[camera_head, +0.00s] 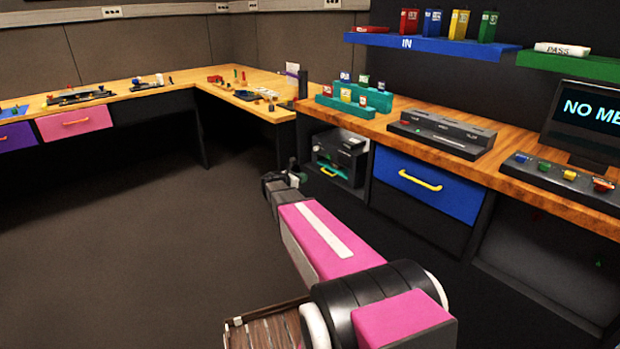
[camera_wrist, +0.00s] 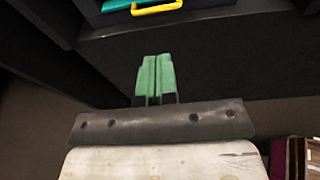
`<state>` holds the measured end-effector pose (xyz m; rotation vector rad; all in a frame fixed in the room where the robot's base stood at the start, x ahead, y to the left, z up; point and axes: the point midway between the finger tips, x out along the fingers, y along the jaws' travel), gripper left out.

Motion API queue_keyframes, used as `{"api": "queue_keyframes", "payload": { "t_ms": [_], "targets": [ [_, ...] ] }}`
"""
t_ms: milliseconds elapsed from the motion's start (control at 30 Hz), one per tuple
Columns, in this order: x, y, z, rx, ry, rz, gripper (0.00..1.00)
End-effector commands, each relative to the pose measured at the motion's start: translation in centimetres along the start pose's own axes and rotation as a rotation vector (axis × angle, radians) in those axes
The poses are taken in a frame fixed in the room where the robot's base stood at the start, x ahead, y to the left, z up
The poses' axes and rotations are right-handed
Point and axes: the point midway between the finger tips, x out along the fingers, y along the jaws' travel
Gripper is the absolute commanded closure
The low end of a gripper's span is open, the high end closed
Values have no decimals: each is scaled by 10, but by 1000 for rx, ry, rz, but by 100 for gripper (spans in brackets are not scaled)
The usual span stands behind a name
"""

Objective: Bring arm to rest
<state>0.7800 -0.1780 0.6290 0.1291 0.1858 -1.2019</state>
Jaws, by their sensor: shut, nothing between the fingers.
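My gripper (camera_wrist: 154,80) shows in the wrist view with its two green fingers together, shut and empty. It points toward a dark cabinet front, with a yellow handle (camera_wrist: 157,7) at the top of the picture. In the head view, my pink arm stretches forward from the bottom right to the middle. Its end is in front of the cabinets, below the worktop; the fingertips are small and hard to make out there.
A wooden worktop (camera_head: 520,183) runs along the right, above a blue drawer (camera_head: 425,187) and an open bay with a dark machine (camera_head: 341,157). The floor (camera_head: 130,240) at left is clear.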

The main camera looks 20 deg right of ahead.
Motion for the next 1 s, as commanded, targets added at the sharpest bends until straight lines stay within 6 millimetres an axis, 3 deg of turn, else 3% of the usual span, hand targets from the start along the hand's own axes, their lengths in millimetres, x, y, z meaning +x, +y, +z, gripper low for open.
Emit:
{"api": "queue_keyframes", "payload": {
  "t_ms": [267,367,533,767,1000],
  "targets": [
    [-10,-3,-1,14,11,-3,100],
    [-16,-16,-7,81,55,-19,100],
    [-38,-58,-29,342,224,-104,100],
    [-94,-125,-69,816,509,-353,100],
    [-175,-185,-101,1277,756,-771,100]
  ]
}}
